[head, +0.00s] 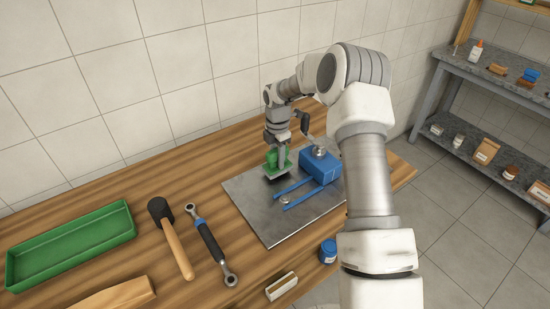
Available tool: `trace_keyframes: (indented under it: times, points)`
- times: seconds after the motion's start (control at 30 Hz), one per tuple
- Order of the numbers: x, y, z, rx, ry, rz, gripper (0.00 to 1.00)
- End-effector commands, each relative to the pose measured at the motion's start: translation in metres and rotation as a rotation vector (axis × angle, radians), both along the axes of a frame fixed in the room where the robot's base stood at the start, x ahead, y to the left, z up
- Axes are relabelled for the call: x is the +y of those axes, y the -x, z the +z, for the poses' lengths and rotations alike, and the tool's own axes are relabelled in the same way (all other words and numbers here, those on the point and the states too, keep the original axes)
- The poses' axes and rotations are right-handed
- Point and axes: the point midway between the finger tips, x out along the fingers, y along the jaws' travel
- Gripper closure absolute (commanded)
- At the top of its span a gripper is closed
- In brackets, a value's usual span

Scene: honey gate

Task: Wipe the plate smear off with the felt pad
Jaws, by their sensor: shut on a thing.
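My gripper (281,160) points down over the back left part of the grey metal plate (260,213). It is shut on a green block with a dark underside, which I take to be the felt pad (272,161). The pad is at or just above the plate; I cannot tell whether it touches. A blue box-shaped device (319,168) with a metal knob and two blue rails (299,201) stands on the plate to the right of the pad. A small pale round spot (286,199) shows between the rails. I cannot tell if it is the smear.
A green tray (70,245), a mallet (171,238) and a wrench (211,245) lie on the wooden bench left of the plate. A blue jar (328,251) and a pale block (281,286) are near its front edge. A stocked shelf (490,130) stands at right.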

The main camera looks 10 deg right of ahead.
Motion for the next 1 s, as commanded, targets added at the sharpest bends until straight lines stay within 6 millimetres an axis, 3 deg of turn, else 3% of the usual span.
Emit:
trace_keyframes:
  times: [0.13,1.0]
  points:
    - [0.0003,0.0003,-0.0101,0.001,0.000,0.000,1.00]
    - [0.0064,0.0026,-0.0148,0.001,-0.001,0.002,1.00]
